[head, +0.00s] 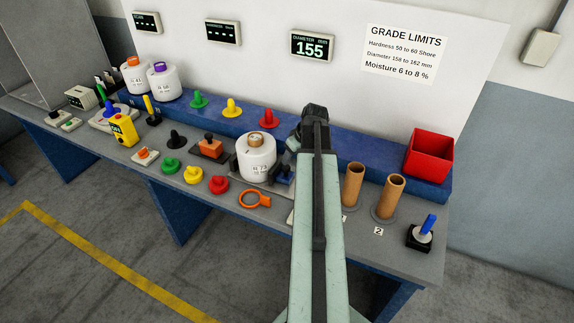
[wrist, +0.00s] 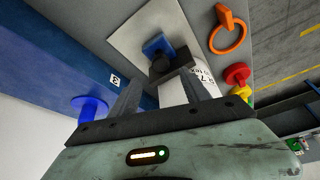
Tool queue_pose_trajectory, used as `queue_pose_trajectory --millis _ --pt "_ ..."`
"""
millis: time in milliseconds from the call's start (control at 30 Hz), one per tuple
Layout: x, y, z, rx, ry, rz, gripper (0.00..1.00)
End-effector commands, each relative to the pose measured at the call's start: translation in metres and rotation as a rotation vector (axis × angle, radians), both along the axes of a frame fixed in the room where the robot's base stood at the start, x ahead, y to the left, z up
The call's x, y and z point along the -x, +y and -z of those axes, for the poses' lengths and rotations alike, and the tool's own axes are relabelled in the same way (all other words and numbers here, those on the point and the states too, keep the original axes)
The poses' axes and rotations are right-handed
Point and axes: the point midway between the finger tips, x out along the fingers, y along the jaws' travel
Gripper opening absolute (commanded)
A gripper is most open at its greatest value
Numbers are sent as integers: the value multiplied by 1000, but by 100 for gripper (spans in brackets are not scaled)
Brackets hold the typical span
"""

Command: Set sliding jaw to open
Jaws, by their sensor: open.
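The sliding jaw is a blue block with a dark face and a dark round knob, on a grey plate. It shows in the wrist view (wrist: 160,47) and, partly behind my arm, in the head view (head: 284,172). A white yarn bobbin (head: 256,160) stands upright beside the jaw's dark face; I cannot tell if they touch. The bobbin is partly hidden in the wrist view (wrist: 202,75). My gripper (wrist: 160,82) is open, its two fingers spread and pointing toward the jaw and bobbin. I see nothing held between them. My arm mostly hides the gripper in the head view.
An orange ring (head: 254,198) lies in front of the bobbin. Red (head: 218,184) and yellow (head: 193,174) knobs stand to its left. Two brown tubes (head: 352,185) and a red bin (head: 430,155) stand right of my arm. The diameter display (head: 312,47) reads 155.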

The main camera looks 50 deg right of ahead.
Motion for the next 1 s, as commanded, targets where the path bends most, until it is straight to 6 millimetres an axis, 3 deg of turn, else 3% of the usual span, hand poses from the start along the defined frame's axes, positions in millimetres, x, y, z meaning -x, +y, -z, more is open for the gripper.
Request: queue_pose_trajectory --millis 167,567,867,900,1000 --pt "-3 1 10 -1 1 -1 55" --pt "-28 -1 71 -1 2 -1 55" --pt "-31 -1 72 -1 2 0 55" --pt "-31 -1 72 -1 2 0 52" --pt "-31 -1 72 -1 2 0 24"
